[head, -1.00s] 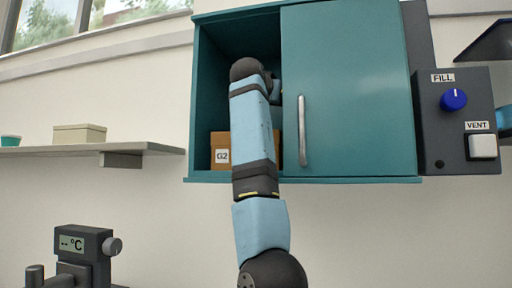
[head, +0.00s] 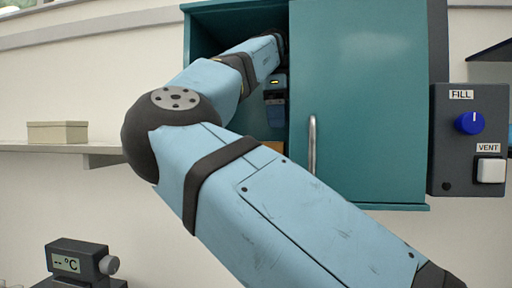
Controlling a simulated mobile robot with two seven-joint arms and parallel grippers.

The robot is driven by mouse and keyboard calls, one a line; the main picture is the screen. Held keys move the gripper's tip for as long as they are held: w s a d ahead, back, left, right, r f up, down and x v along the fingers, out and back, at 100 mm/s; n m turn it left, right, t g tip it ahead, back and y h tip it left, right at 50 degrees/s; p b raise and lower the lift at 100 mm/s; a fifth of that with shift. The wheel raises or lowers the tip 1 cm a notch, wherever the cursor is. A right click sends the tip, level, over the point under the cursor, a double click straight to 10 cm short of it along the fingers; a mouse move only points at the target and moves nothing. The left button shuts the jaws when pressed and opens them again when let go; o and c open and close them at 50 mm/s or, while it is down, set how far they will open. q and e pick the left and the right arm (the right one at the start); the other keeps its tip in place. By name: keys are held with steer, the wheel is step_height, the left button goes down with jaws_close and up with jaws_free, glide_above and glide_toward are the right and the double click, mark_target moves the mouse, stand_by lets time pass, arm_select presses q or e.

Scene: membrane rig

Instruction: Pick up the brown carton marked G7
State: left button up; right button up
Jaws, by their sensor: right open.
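A small patch of a brown carton (head: 272,146) shows inside the teal wall cabinet (head: 360,100), just above my right forearm. My arm covers the rest of it, and no marking on it is visible now. A second ago a carton label there read G2; I see no G7 marking. My right arm reaches up from the lower right and bends into the cabinet's open left side. My right gripper (head: 275,118) points down above the brown patch, open, with its fingertips small and partly shaded. Whether it touches the carton I cannot tell. My left gripper is out of view.
The sliding door with its vertical handle (head: 312,145) covers the cabinet's right side. A control box (head: 468,140) with a blue FILL knob and a white VENT button is at the right. A shelf with a beige box (head: 57,133) and a temperature unit (head: 78,262) are at the left.

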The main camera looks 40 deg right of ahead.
mark_target(271, 147)
steer(key=shift+a+r+y, duration=0.15)
steer(key=shift+a+y, duration=0.45)
steer(key=shift+a, duration=0.15)
steer(key=shift+s+a+f, duration=0.1)
steer(key=shift+f, duration=0.2)
steer(key=f, duration=0.4)
steer(key=f+b, duration=0.1)
steer(key=f, duration=0.2)
steer(key=shift+w+a, duration=0.15)
steer(key=shift+w, duration=0.1)
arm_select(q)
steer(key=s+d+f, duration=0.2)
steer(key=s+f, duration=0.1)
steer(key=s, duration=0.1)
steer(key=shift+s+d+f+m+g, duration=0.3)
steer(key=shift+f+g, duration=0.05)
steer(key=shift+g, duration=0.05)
arm_select(e)
steer(key=c, duration=0.9)
